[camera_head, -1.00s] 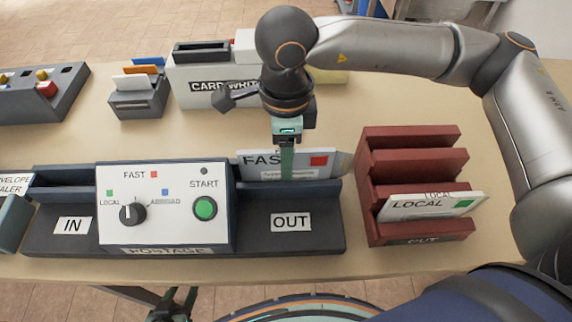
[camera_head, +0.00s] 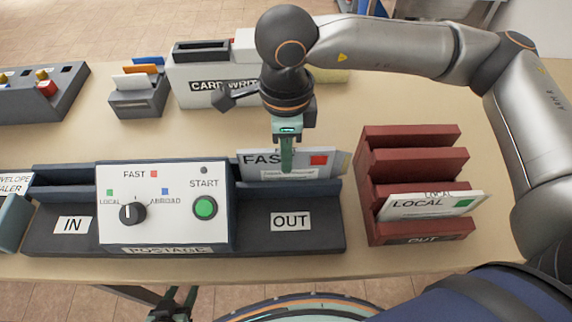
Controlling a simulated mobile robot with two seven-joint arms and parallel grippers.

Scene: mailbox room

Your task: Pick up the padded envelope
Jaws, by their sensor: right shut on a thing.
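A whitish envelope (camera_head: 318,160) marked FAST, with a red square, stands upright in the slot at the OUT side of the postage machine (camera_head: 165,205). Its lower edge is hidden by the machine's front wall. My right gripper (camera_head: 287,160) comes down from above and is shut on this envelope near its middle, covering the end of the word FAST. Whether it is padded I cannot tell. A dark and teal part below the table's front edge looks like my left gripper (camera_head: 172,304); its jaws are not clear.
A dark red rack (camera_head: 415,160) marked OUT stands at the right, holding a LOCAL envelope (camera_head: 430,205) in front. A card writer (camera_head: 215,88), a small card holder (camera_head: 138,104) and a grey box with buttons (camera_head: 40,95) stand behind. The table between machine and rack has a narrow gap.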

